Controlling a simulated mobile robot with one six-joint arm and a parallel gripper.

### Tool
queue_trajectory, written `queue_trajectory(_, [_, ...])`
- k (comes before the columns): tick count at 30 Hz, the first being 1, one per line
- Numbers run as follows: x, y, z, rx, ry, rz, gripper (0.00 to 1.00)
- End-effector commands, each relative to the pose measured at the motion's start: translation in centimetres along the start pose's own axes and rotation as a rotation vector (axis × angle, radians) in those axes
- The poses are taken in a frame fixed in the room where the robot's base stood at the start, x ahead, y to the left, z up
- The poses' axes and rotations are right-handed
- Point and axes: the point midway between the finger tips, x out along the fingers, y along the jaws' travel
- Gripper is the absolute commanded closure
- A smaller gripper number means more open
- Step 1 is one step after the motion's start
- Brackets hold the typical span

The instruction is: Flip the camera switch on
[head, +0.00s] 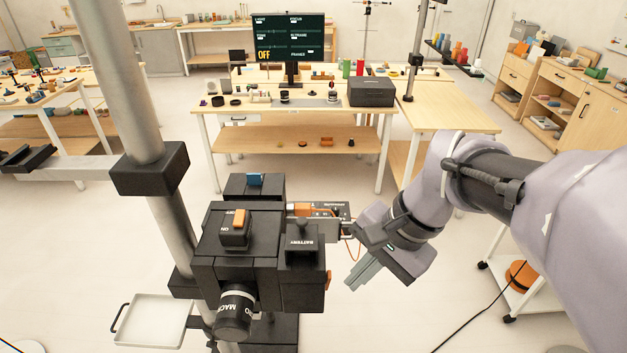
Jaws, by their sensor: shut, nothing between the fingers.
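The camera (225,272) is a boxy black body on a stand in the front middle of the head view. An orange switch (236,228) sits on its top, with ON lettering beside its near end and more lettering at its far end. I cannot tell surely which way the switch is tilted. My gripper (354,284) is to the right of the camera, apart from it, pointing down and left. Its fingers are together and empty. A monitor (290,38) at the back shows OFF in orange letters.
A metal post (125,85) rises left of the camera. A black block labelled BATTERY (302,262) and an orange-topped module (318,210) with a cable sit on the camera's right side. A white tray (152,320) is at lower left. A workbench (300,145) stands behind, across clear floor.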

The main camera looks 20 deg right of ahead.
Motion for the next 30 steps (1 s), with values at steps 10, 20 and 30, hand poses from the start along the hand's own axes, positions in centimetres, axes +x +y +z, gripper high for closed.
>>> queue_trajectory(10, [-0.5,3.9,-11.2,0.762,-0.487,-0.131,1.0])
queue_trajectory(20, [-0.3,5.0,-13.0,0.873,-0.569,-0.177,1.0])
queue_trajectory(30, [1.9,4.1,-11.9,0.868,-0.569,-0.174,1.0])
